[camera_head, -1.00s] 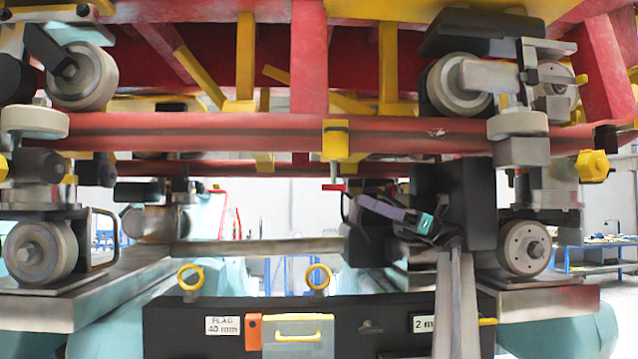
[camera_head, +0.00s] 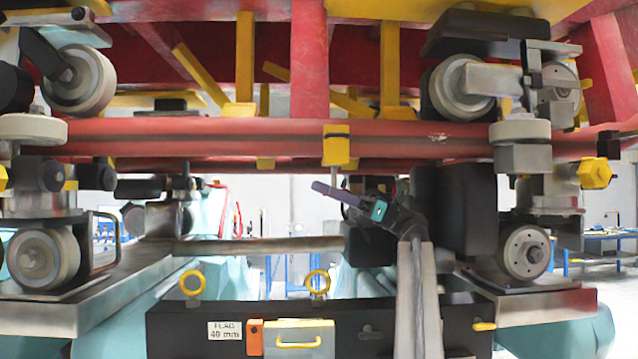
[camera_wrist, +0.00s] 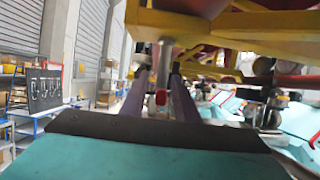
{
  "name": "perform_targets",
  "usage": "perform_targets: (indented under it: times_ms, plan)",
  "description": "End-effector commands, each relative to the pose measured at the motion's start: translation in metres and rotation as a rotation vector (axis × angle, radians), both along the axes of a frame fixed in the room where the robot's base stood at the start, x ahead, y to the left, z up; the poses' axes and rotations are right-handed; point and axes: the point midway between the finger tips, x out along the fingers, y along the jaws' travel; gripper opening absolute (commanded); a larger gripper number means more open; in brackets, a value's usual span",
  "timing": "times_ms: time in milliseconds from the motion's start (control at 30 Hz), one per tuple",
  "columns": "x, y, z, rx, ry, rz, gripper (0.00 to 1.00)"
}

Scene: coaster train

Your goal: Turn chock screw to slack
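A yellow clamp block (camera_head: 336,148) sits on the red tube (camera_head: 230,137) under the train, and a thin grey screw (camera_head: 334,178) hangs down from it. My gripper (camera_head: 322,190) is just below this screw, its purple fingers pointing left. In the wrist view my gripper (camera_wrist: 159,75) is open, with its two fingers apart. A grey rod (camera_wrist: 164,62) and a small red piece (camera_wrist: 161,97) show in the gap between them. I cannot tell whether the fingers touch either. The screw's lower end is hidden behind my gripper in the head view.
A black case (camera_head: 190,322) with yellow rings and a "FLAG 40 mm" label stands in front, below my gripper. Wheel assemblies (camera_head: 465,88) and (camera_head: 45,258) flank the space. Yellow braces (camera_head: 245,60) lie above. The space left of my gripper, under the tube, is open.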

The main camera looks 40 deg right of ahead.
Motion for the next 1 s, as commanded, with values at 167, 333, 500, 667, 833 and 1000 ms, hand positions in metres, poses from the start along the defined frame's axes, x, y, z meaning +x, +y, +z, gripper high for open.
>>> perform_targets:
  times_ms: [167, 333, 500, 667, 833, 1000]
  plan:
    - [0.0070, 0.0086, 0.0051, 0.000, 0.000, -0.001, 0.28]
    - [0.0082, 0.0096, 0.0053, 0.000, 0.000, -0.001, 0.28]
    - [0.0080, 0.0093, 0.0052, 0.000, 0.000, -0.001, 0.28]
    - [0.0077, 0.0091, 0.0052, 0.000, 0.000, -0.001, 0.01]
    - [0.0072, 0.0114, 0.0052, 0.000, 0.000, -0.002, 0.00]
    - [0.0074, 0.0095, 0.0052, 0.000, 0.000, -0.012, 0.00]
